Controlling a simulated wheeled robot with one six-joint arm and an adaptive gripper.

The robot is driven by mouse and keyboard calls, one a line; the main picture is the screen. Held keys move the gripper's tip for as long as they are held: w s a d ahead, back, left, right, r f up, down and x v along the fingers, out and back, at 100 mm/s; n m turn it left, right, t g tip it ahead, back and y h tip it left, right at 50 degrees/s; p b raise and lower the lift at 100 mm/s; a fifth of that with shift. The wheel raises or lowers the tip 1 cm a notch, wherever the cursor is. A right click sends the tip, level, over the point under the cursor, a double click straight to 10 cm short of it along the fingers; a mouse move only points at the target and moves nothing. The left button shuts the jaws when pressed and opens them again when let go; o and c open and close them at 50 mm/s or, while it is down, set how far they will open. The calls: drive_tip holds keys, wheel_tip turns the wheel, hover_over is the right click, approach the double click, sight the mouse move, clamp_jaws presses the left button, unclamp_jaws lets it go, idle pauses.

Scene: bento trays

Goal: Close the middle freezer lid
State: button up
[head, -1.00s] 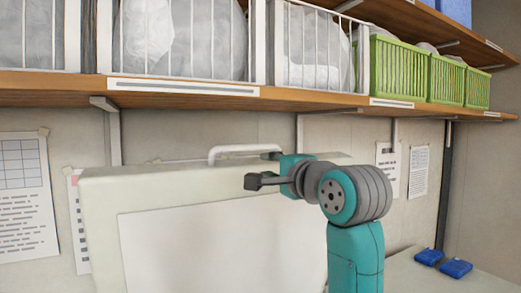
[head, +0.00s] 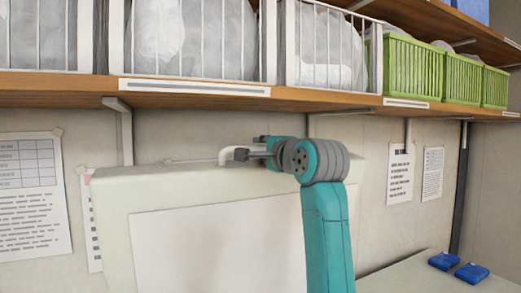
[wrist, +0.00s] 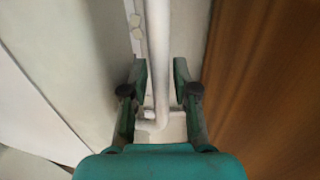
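A raised pale freezer lid (head: 115,220) stands open and nearly upright in the head view, with a lighter inner panel (head: 215,250). Its white bar handle (head: 226,154) is at the top edge, and my arm hides the handle's right part. My gripper (head: 262,145) is at the handle. In the wrist view, the handle bar (wrist: 158,35) runs between the two fingers of my gripper (wrist: 160,72). The fingers are apart, one on each side of the bar, with narrow gaps. I cannot tell from these views whether this lid is the middle one.
A wooden shelf (head: 330,103) with wire baskets (head: 190,40) and green baskets (head: 411,70) hangs above the lid. Papers (head: 30,190) are on the wall behind. Blue objects (head: 471,272) lie on a pale surface (head: 405,272) at lower right, where there is free room.

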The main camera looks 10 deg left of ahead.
drive_tip(key=shift+w+a, duration=0.2)
drive_tip(key=shift+w, duration=0.05)
clamp_jaws()
drive_tip(key=shift+s+d, duration=0.1)
